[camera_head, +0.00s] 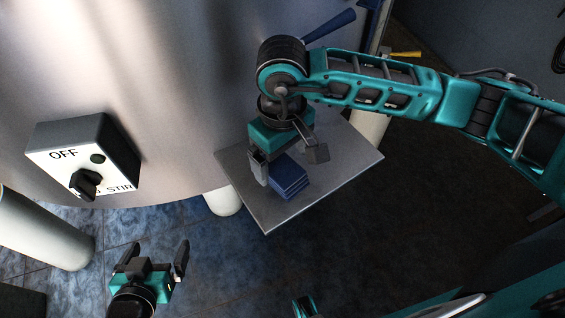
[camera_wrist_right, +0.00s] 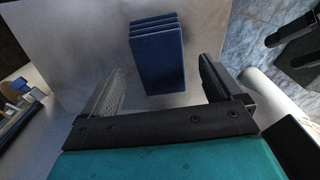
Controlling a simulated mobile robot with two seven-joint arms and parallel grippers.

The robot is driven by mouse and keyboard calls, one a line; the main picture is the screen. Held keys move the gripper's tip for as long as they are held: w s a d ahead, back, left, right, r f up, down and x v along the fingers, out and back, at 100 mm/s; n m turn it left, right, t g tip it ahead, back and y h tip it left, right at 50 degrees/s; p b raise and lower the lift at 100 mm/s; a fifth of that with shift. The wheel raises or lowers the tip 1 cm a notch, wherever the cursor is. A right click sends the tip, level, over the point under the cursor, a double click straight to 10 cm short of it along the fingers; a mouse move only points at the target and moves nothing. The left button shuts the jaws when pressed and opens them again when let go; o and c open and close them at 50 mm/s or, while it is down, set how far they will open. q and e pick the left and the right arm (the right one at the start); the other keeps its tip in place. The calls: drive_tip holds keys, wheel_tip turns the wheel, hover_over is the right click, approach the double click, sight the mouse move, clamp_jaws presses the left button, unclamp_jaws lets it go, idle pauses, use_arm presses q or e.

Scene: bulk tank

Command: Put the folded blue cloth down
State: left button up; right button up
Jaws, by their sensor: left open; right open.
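The folded blue cloth (camera_head: 289,177) lies on a grey metal shelf (camera_head: 340,167) beside the tank. My right gripper (camera_head: 287,170) is just above the shelf at the cloth, with its fingers apart. In the right wrist view the cloth (camera_wrist_right: 157,55) shows as a stack of blue layers beyond and between the open fingertips (camera_wrist_right: 160,85). I cannot tell whether a finger touches it. My left gripper (camera_head: 151,258) is open and empty, low over the floor at the lower left.
A large steel tank (camera_head: 180,70) fills the upper left. A switch box (camera_head: 85,155) marked OFF and STIR is on its wall. A blue-handled lever (camera_head: 328,26) sticks out above my right wrist. White legs (camera_head: 45,228) stand below the tank. The shelf's right part is bare.

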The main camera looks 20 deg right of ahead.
sight(282, 169)
wheel_tip(282, 169, up, 8)
drive_tip(key=shift+r, duration=0.2)
drive_tip(key=shift+s, duration=0.1)
idle(0.5)
